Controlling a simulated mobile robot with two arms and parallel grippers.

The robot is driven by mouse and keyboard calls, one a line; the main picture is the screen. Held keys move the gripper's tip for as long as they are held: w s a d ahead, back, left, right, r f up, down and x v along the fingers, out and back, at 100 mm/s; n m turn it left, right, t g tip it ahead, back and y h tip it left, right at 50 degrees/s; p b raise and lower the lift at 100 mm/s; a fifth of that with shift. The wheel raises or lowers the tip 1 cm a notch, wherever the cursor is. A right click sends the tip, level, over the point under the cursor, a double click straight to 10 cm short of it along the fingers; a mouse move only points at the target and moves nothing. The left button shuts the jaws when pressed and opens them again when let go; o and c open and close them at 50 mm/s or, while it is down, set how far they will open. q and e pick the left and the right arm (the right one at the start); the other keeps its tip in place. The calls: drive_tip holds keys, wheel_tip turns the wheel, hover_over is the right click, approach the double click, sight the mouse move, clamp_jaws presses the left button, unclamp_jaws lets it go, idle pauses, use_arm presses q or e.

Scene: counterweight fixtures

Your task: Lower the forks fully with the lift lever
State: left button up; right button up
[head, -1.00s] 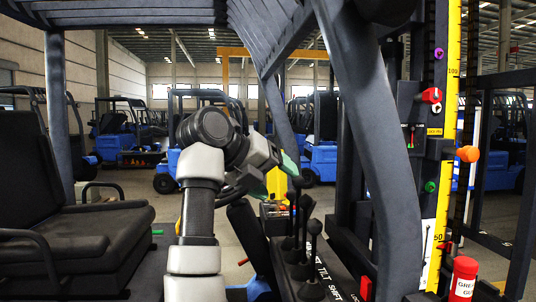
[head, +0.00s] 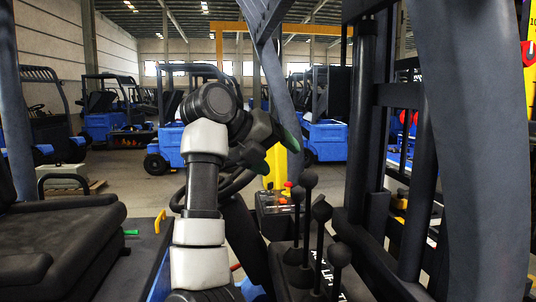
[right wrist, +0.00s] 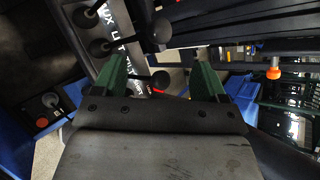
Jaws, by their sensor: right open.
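The row of levers with round black knobs stands on a dark panel in the head view; the far lever (head: 308,180) is nearest my gripper. White lettering runs along the panel, only partly readable. My right gripper (head: 276,150) is open, left of and a little above the far lever's knob. In the right wrist view the green fingers (right wrist: 160,82) are apart, and a black knob (right wrist: 160,80) shows between them, further off; I cannot tell if it is inside their reach. That it is the lift lever is likely from the lettering but unclear. The forks are not visible.
A black seat (head: 70,240) is at the left and a steering wheel (head: 225,190) lies behind my right arm. Thick dark mast and frame posts (head: 470,150) block the right side. A control box with a red button (head: 273,210) stands beyond the levers.

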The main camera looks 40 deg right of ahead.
sight(305, 174)
drive_tip(key=b+x, duration=0.3)
drive_tip(key=x, duration=0.6)
drive_tip(key=shift+d+f, duration=0.1)
drive_tip(key=shift+f, duration=0.1)
use_arm(q)
drive_tip(key=f, duration=0.2)
drive_tip(key=w+f, duration=0.1)
drive_tip(key=f, duration=0.1)
drive_tip(key=shift+d, duration=0.15)
use_arm(e)
drive_tip(key=shift+s+d, duration=0.1)
drive_tip(key=shift+d, duration=0.1)
drive_tip(key=shift+f, duration=0.1)
use_arm(q)
drive_tip(key=shift+s, duration=0.1)
use_arm(e)
drive_tip(key=c, duration=0.8)
